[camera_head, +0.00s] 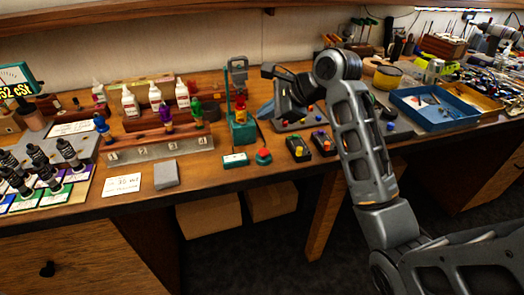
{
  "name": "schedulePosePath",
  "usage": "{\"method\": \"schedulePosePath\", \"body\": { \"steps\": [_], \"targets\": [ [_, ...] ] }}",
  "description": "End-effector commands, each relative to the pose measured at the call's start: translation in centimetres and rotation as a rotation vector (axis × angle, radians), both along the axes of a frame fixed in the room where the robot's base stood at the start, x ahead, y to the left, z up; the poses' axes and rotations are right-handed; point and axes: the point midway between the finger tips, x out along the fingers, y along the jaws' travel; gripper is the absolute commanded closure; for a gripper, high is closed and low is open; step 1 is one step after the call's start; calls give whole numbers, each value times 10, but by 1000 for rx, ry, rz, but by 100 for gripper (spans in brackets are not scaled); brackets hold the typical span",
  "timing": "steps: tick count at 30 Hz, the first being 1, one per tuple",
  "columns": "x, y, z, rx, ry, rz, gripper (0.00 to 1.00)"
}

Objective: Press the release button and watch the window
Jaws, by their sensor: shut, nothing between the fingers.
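A red button on a small green base (263,157) sits near the bench's front edge, left of my arm. Next to it on the left is a small teal box with a pale face (235,160); its marking is too small to read. Behind them stands a green upright stand (241,132) with a grey top and red and yellow parts inside. I cannot tell which part is the window. My gripper (281,103) is shut and empty, above the bench behind and right of the red button, apart from it.
Two black boxes with coloured buttons (298,149) (323,144) sit right of the red button. A rack of bottles and coloured parts (160,148) stands left, with a grey block (166,174) before it. A blue tray (435,107) is at right.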

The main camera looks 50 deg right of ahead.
Motion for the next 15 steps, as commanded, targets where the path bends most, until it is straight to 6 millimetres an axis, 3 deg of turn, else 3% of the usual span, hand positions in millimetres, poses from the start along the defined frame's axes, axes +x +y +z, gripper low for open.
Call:
{"method": "schedulePosePath", "body": {
  "steps": [7, 15],
  "targets": [
    [0, 0, -11, -1, 1, -1, 100],
    [0, -1, -38, -2, 0, 0, 100]
  ]
}}
